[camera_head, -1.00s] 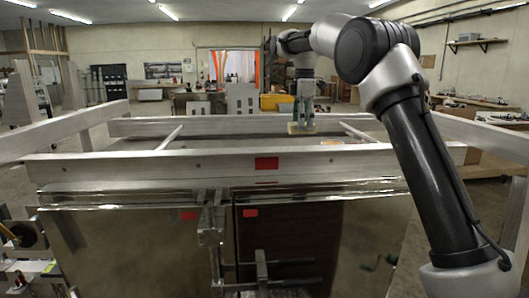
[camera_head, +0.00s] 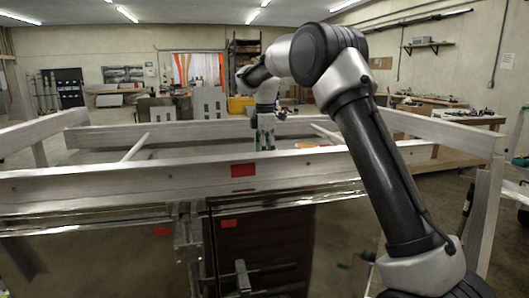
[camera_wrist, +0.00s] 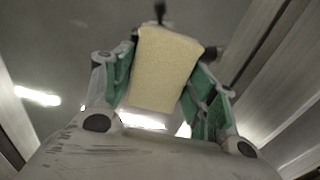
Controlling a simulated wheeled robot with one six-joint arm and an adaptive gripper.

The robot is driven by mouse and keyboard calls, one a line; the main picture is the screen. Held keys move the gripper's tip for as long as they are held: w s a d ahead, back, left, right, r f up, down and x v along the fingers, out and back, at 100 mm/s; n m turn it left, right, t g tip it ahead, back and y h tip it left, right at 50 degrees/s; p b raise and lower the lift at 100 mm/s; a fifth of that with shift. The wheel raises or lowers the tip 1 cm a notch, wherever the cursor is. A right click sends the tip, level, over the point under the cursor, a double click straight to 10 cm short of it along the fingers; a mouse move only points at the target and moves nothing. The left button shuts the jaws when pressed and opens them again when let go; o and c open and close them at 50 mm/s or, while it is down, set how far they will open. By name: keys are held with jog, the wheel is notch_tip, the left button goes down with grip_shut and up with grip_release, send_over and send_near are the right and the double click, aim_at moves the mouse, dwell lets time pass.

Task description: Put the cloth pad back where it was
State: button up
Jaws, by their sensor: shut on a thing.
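The cloth pad (camera_wrist: 165,65) is a pale yellow block, seen in the wrist view between the green-lined fingers of my gripper (camera_wrist: 163,88). The fingers are shut on it from both sides. In the head view, my gripper (camera_head: 265,140) points down inside the aluminium frame, behind the front beam (camera_head: 130,179). The beam hides the fingertips and the pad there. I cannot tell whether the pad touches anything below.
The frame's rear rail (camera_head: 190,134) runs behind my gripper, and a thin crossbar (camera_head: 136,147) lies to the left. A small orange item (camera_head: 306,146) shows inside the frame on the right. Red patches (camera_head: 243,170) mark the front beam.

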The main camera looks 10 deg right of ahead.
jog(key=o, duration=1)
notch_tip(320, 180, up, 12)
jog(key=s+d+r+m+t, duration=0.1)
jog(key=s+d+r+m, duration=0.35)
jog(key=s, duration=0.45)
jog(key=s+d+f+m+t, duration=0.1)
jog(key=s+d+f+m, duration=0.15)
jog(key=s, duration=0.65)
jog(key=s+d+f+m, duration=0.1)
jog(key=s+d+m, duration=0.3)
jog(key=s, duration=0.4)
jog(key=s+d+f+m+t, duration=0.1)
jog(key=s+d+f+m, duration=0.15)
jog(key=s, duration=0.65)
jog(key=s+f+m, duration=0.1)
jog(key=s+f, duration=0.1)
jog(key=s, duration=0.1)
jog(key=s+d+f+m, duration=0.1)
jog(key=s+f+m, duration=0.1)
jog(key=s+f, duration=0.1)
jog(key=s+f+m+t, duration=0.1)
jog(key=s+f, duration=0.1)
jog(key=s, duration=0.1)
jog(key=shift+d+f+m, duration=0.2)
jog(key=shift+f+m, duration=0.05)
jog(key=shift+f, duration=0.05)
